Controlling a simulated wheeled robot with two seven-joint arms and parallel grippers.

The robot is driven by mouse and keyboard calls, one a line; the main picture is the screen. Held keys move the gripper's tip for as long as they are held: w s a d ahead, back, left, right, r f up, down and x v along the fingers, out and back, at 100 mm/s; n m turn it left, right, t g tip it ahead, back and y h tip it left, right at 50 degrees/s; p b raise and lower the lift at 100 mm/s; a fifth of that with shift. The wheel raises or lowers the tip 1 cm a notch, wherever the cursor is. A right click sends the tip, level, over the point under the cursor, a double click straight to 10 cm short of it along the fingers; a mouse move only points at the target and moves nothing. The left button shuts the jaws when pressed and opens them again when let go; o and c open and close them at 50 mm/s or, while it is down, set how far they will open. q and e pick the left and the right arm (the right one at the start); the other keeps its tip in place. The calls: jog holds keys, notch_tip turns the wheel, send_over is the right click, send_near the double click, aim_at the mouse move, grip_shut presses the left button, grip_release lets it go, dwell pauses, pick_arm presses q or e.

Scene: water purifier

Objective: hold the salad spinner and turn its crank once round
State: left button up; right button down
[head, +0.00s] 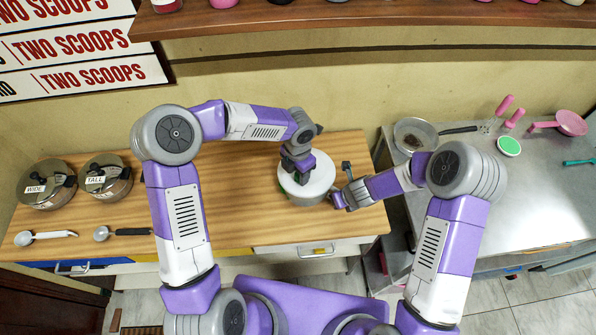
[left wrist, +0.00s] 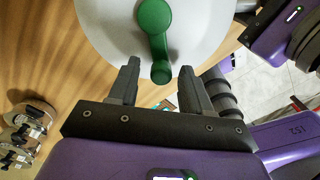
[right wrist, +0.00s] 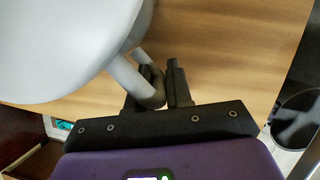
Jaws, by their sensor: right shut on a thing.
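The salad spinner (head: 322,178) is a white-lidded grey bowl near the right end of the wooden counter. Its green crank (left wrist: 154,18) shows on the lid in the left wrist view, with the knob end toward me. My left gripper (head: 300,181) is above the lid. In the left wrist view its fingers (left wrist: 160,67) are apart, one on each side of the crank's knob, with gaps visible. My right gripper (head: 337,199) is at the spinner's right side. In the right wrist view it is shut on the spinner's grey side handle (right wrist: 146,62). The left gripper hides part of the lid in the head view.
Two lidded pots, WIDE (head: 46,187) and TALL (head: 106,180), and two long-handled scoops (head: 44,238) are at the counter's left. A metal table (head: 480,200) with a pan (head: 415,134) and pink colander (head: 571,123) stands right. The middle counter is clear.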

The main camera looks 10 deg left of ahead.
pick_arm(q)
notch_tip(320, 180, up, 12)
dwell(0.7)
pick_arm(e)
jog(key=c, duration=0.9)
grip_release()
jog(key=shift+c, duration=0.2)
jog(key=shift+r, duration=0.15)
